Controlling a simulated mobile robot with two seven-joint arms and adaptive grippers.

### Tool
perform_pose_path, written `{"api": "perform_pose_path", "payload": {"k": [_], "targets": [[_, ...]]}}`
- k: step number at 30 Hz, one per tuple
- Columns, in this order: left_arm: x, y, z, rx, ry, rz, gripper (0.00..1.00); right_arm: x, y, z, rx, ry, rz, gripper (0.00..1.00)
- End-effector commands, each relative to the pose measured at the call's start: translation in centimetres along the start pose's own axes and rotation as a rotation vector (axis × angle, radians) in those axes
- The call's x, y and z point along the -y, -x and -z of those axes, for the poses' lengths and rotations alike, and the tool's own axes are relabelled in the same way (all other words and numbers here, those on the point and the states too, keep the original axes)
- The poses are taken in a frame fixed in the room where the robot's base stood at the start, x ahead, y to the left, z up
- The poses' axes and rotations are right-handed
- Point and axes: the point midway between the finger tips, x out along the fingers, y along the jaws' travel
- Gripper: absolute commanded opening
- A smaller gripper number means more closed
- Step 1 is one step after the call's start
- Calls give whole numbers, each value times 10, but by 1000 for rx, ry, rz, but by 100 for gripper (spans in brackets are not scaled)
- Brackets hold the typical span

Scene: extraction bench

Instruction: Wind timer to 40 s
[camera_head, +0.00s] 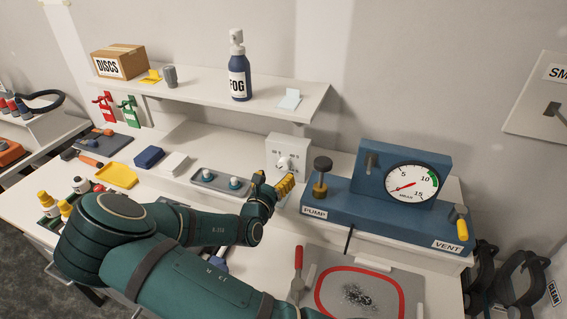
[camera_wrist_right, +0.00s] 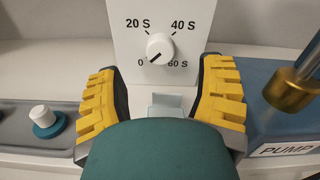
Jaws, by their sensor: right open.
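The timer (camera_head: 288,148) is a white upright box at the back of the bench. Its round white knob (camera_wrist_right: 160,48) sits among the marks 0, 20 S, 40 S and 60 S. The dark pointer line on the knob points down-left, at the 0 mark. My right gripper (camera_head: 273,186) is in front of the timer; in the wrist view its yellow-padded fingers (camera_wrist_right: 162,82) are spread wide, one on each side below the knob. My left gripper is not in view.
Right of the timer stands the blue pump unit (camera_head: 350,205) with a brass plunger (camera_wrist_right: 290,92) and a gauge (camera_head: 412,184). To the left is a grey tray (camera_head: 207,182) with white-and-teal knobs. A shelf (camera_head: 200,88) with a fog bottle (camera_head: 239,75) overhangs behind.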

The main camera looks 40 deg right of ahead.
Motion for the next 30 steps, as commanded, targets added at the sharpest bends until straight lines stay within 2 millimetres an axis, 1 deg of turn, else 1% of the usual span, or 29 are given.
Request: {"api": "perform_pose_path", "payload": {"k": [1, 6, 9, 12, 16, 22, 23, 24, 26, 27, 28, 29, 30], "targets": [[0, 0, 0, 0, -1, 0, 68, 2, -9, 0, -1, -2, 4, 68], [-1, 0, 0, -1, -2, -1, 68, 2, -35, 0, -2, -2, 3, 68], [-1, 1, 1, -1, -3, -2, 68, 1, -47, 1, -2, -3, 2, 68], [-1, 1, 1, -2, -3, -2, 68, 1, -55, 0, -2, -4, 1, 68], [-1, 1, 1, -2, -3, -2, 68, 0, -59, 0, -1, -3, 0, 68], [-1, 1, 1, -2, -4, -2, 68, 0, -60, 0, -1, -2, -1, 68], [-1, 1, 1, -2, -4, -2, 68, 0, -60, 0, -1, -2, -1, 70], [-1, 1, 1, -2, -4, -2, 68, 0, -60, 0, -1, -2, -1, 56], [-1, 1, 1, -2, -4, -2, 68, 0, -60, 0, -2, -2, -1, 35], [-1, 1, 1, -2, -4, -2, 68, 0, -60, 0, -2, -2, -1, 21], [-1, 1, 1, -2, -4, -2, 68, 0, -60, 0, -2, -2, -1, 10], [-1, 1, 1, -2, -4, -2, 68, 0, -60, 0, -2, -2, -1, 0], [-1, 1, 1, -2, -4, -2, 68, 0, -60, 0, -1, -2, -1, 0]]}}
